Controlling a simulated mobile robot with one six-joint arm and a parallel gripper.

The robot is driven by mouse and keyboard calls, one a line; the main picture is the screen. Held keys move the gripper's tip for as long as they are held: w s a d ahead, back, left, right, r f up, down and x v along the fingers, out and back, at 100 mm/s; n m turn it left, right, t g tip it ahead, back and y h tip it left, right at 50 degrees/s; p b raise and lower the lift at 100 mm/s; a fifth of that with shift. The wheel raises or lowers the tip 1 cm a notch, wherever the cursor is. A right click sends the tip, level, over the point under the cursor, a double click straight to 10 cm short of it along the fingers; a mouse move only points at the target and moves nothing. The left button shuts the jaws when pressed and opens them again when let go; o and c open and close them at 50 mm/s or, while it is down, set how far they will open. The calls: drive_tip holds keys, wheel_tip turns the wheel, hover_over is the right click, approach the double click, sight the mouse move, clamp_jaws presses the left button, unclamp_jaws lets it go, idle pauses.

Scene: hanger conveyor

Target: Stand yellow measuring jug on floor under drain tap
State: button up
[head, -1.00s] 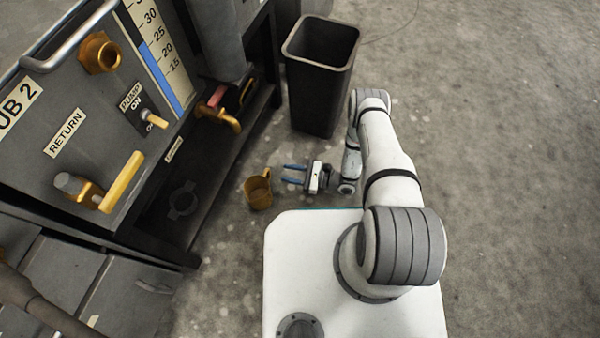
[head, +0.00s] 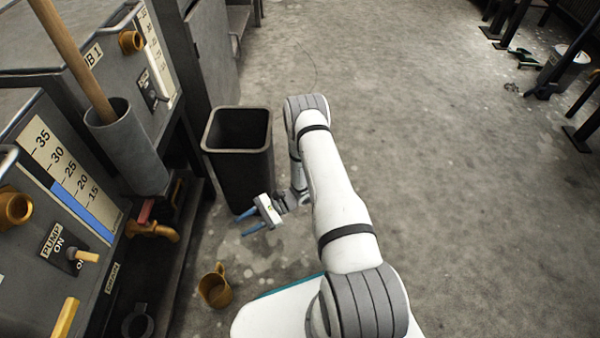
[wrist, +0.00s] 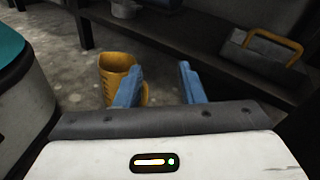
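The yellow measuring jug (head: 214,291) stands upright on the concrete floor, left of my white base. The jug also shows in the wrist view (wrist: 115,66), just beyond and partly behind the left finger. My gripper (head: 245,222) is open and empty, with its blue fingers apart. In the head view it is above and right of the jug, near the foot of the black bin. The brass drain tap (head: 158,232) with a red handle sticks out low on the machine's side, left of the bin and up-left of the jug. The floor below the tap is partly hidden.
A black bin (head: 240,180) stands on the floor beyond the tap. The machine (head: 70,200) with its gauge and pump switch lines the left side. A grey holder (head: 128,150) carries a wooden pole. The floor to the right is open.

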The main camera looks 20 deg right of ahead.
drive_tip(key=s+d+r+n+g+h, duration=0.2)
drive_tip(key=r+n+h, duration=0.2)
drive_tip(key=r, duration=0.9)
drive_tip(key=s+d+r+n+g+h, duration=0.15)
drive_tip(key=r+n+h, duration=0.25)
drive_tip(key=r, duration=0.8)
drive_tip(key=s+d+r+n+t+h, duration=0.2)
drive_tip(key=s+d+r+t+h, duration=0.1)
drive_tip(key=s+r, duration=0.3)
drive_tip(key=s+d+r+n+t+h, duration=0.3)
drive_tip(key=s+d+r+t+h, duration=0.1)
drive_tip(key=r, duration=0.5)
drive_tip(key=s+d+h, duration=0.1)
drive_tip(key=s+d, duration=0.1)
drive_tip(key=shift+s+r, duration=0.3)
drive_tip(key=shift+s, duration=0.05)
wheel_tip(320, 180, up, 38)
drive_tip(key=t+p, duration=0.1)
drive_tip(key=p, duration=3.4)
drive_tip(key=shift+s+t, duration=0.25)
drive_tip(key=shift+t, duration=0.1)
